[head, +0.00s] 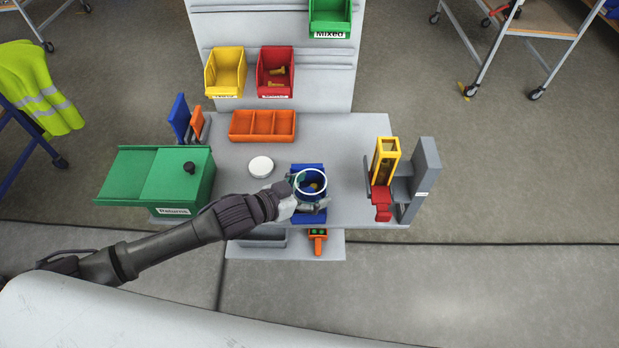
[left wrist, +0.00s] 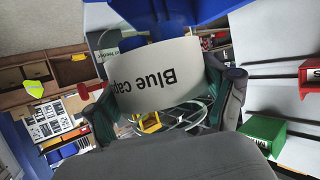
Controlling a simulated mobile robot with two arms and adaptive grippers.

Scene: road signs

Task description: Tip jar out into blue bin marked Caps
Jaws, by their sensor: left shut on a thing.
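My left gripper (head: 308,206) is shut on a clear jar (head: 311,184) with a pale round rim. The jar's white label (left wrist: 153,78) reads "Blue cap…" and appears upside down between the fingers in the left wrist view. Small yellowish bits show inside the rim, but I cannot tell what they are. A blue bin (head: 309,167) is directly behind and below the jar, which hides most of it; its marking is not readable. Blue surfaces (left wrist: 175,14) also fill the top of the left wrist view. A white round lid (head: 261,166) lies on the table, left of the jar.
A green Returns box (head: 180,180) stands at left on the table (head: 345,200). An orange divided tray (head: 263,124) is behind the lid. A yellow-and-red device (head: 385,170) stands at right. Yellow (head: 225,72), red (head: 275,72) and green Mixed (head: 330,15) bins hang behind.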

